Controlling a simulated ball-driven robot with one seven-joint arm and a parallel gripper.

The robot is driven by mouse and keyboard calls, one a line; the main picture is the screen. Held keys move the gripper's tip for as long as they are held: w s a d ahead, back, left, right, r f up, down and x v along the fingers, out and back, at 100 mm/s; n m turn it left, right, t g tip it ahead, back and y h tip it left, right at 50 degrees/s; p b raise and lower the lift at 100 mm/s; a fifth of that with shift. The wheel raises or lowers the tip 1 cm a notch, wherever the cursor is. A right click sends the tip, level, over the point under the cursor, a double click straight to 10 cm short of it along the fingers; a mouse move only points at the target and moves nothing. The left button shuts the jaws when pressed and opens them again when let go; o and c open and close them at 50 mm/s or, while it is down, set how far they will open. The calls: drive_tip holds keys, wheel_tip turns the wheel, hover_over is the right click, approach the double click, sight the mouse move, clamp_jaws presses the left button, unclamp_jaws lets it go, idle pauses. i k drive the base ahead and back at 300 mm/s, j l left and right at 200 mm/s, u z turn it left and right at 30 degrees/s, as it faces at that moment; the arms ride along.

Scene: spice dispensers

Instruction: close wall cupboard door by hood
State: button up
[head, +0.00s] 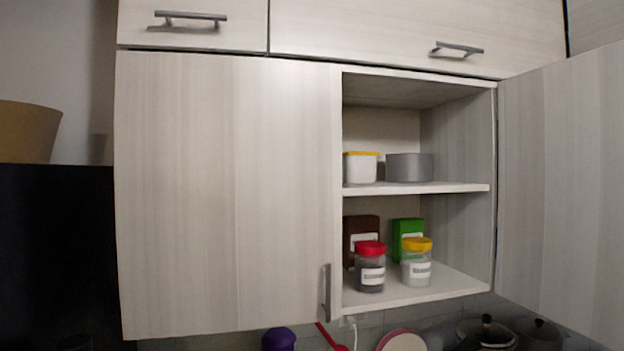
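The open cupboard door (560,190) is swung out to the right, hinged on the right side of the open wall cupboard (491,230). Its far edge runs past the right border of the picture, and its handle is not visible. The left door (225,190) of the same cupboard is shut, with a vertical grey handle (327,292) at its lower right. The hood is not recognizable in this view. My gripper is not in view.
On the shelves are a yellow-lidded tub (361,168), a grey pot (410,168), a brown box (360,230), a green box (407,232), a red-lidded jar (370,270) and a yellow-lidded jar (416,265). Shut upper cabinets (390,25) are above. Pots (487,335) stand below.

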sight(560, 240)
drive_tip(key=i+l+z, duration=0.1)
drive_tip(key=l+z, duration=0.15)
drive_tip(key=z, duration=0.15)
drive_tip(key=i+l+z, duration=0.1)
drive_tip(key=l+z, duration=0.15)
drive_tip(key=z, duration=0.15)
drive_tip(key=i+l+z, duration=0.2)
drive_tip(key=z, duration=0.15)
drive_tip(key=i+l+z, duration=0.15)
drive_tip(key=z, duration=0.25)
drive_tip(key=i+l+z, duration=0.1)
drive_tip(key=i, duration=0.3)
drive_tip(key=i+l+z, duration=0.1)
drive_tip(key=i+l, duration=0.2)
drive_tip(key=i, duration=0.15)
drive_tip(key=i+j+u, duration=0.15)
drive_tip(key=u, duration=0.25)
drive_tip(key=i+j+u, duration=0.15)
drive_tip(key=u, duration=0.25)
drive_tip(key=i+j+u, duration=0.2)
drive_tip(key=u, duration=0.2)
drive_tip(key=i+j+u, duration=0.1)
drive_tip(key=u, duration=0.3)
drive_tip(key=i+l, duration=0.05)
drive_tip(key=i, duration=0.05)
